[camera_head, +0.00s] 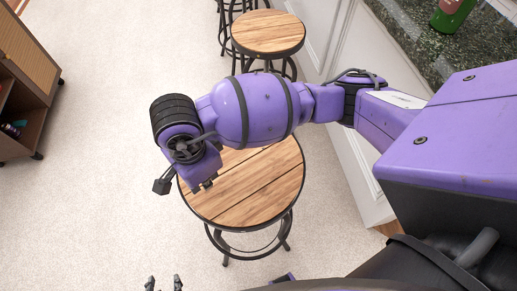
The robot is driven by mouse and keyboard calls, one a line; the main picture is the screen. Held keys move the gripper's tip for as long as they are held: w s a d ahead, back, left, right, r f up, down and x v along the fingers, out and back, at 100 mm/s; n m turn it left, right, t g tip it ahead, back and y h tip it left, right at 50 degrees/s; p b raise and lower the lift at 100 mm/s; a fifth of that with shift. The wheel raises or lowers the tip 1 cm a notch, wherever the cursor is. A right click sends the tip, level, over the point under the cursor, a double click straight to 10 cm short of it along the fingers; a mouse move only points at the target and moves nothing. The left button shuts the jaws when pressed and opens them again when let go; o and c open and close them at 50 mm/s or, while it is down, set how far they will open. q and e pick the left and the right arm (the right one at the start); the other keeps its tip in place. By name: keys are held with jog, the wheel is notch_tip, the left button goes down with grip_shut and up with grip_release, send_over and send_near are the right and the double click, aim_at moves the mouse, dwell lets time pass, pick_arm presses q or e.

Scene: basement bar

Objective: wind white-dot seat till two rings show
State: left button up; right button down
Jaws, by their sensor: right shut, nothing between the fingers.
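A round stool with a wood-plank seat (250,185) and a black rim stands in the middle of the head view. My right arm crosses above it and hides its far left part. My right gripper (162,186) is shut and empty, just off the left edge of the seat. I cannot tell its height above the seat. No white dot shows on the visible part of this seat. Rings are visible on the black frame under the seat, but I cannot tell a winding screw. My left gripper (164,284) shows only its two fingertips, apart, at the bottom edge.
A second wood-topped stool (268,33) stands farther back, with another partly seen behind it. A bar with a dark stone counter (430,45) and a green bottle (450,14) is at right. A brown cabinet (27,85) is at left. The pale floor between is clear.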

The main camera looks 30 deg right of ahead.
send_over(270, 189)
jog(key=shift+d+p, duration=0.1)
jog(key=shift+p, duration=0.3)
dwell(1.3)
jog(key=shift+f, duration=2.25)
